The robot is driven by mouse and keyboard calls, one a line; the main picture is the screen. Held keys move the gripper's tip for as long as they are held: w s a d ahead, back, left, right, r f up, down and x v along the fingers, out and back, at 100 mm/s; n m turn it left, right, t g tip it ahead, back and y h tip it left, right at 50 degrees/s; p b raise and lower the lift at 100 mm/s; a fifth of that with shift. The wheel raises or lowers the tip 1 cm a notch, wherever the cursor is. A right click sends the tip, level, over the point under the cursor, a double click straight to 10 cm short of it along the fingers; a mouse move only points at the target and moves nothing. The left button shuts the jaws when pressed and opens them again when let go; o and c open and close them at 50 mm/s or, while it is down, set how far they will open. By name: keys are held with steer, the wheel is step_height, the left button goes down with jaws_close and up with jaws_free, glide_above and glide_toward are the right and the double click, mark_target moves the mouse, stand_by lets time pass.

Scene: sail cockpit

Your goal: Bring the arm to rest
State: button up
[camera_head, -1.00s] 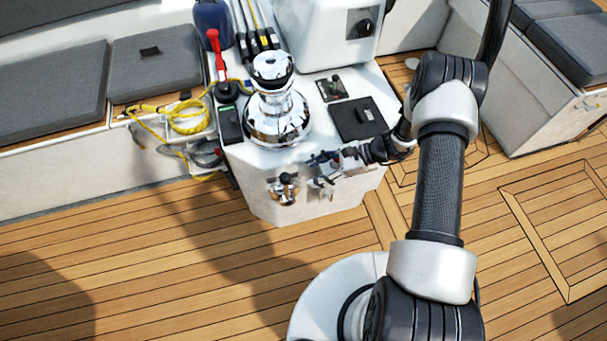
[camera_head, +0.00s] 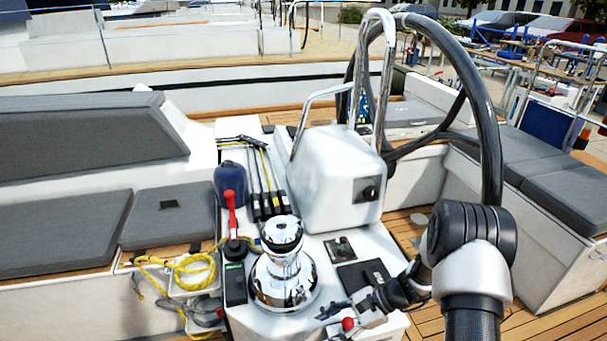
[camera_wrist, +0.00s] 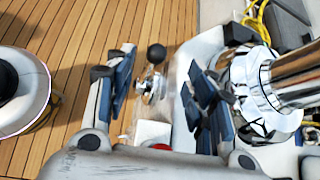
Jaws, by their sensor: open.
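My arm comes in from the lower right in the head view, bent at a black and silver joint. My gripper (camera_head: 345,310) hangs by the front edge of the white console (camera_head: 262,326), right of the chrome winch (camera_head: 284,280). In the wrist view my gripper (camera_wrist: 160,92) has its two blue-padded fingers well apart, with nothing held between them. Beyond the gap is a small metal fitting with a black ball knob (camera_wrist: 156,54). A small red ball (camera_head: 347,324) shows by the gripper; I cannot tell what it belongs to.
The steering wheel (camera_head: 490,110) stands behind my arm. A red-handled lever (camera_head: 231,212) and coiled yellow rope (camera_head: 195,270) are left of the winch. Grey cushioned benches (camera_head: 65,235) flank the cockpit. Open teak floor (camera_wrist: 90,60) shows in the wrist view.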

steer(key=s+d+r+n+h, duration=0.1)
steer(key=s+r+n+h, duration=0.25)
steer(key=r, duration=0.75)
steer(key=s+r+n+h, duration=0.2)
steer(key=s+r+n, duration=0.2)
steer(key=r, duration=0.6)
steer(key=s+d+r+n+t+h, duration=0.2)
steer(key=s+d+r+n+t, duration=0.1)
steer(key=s+r, duration=0.2)
steer(key=s+d+r+n+t+h, duration=0.2)
steer(key=s+d+r+n+h, duration=0.1)
steer(key=s, duration=0.7)
step_height(320, 180, up, 3)
steer(key=shift+s+f+n+t, duration=0.15)
steer(key=shift+n+t, duration=0.25)
steer(key=shift+n, duration=0.25)
steer(key=shift+c, duration=0.5)
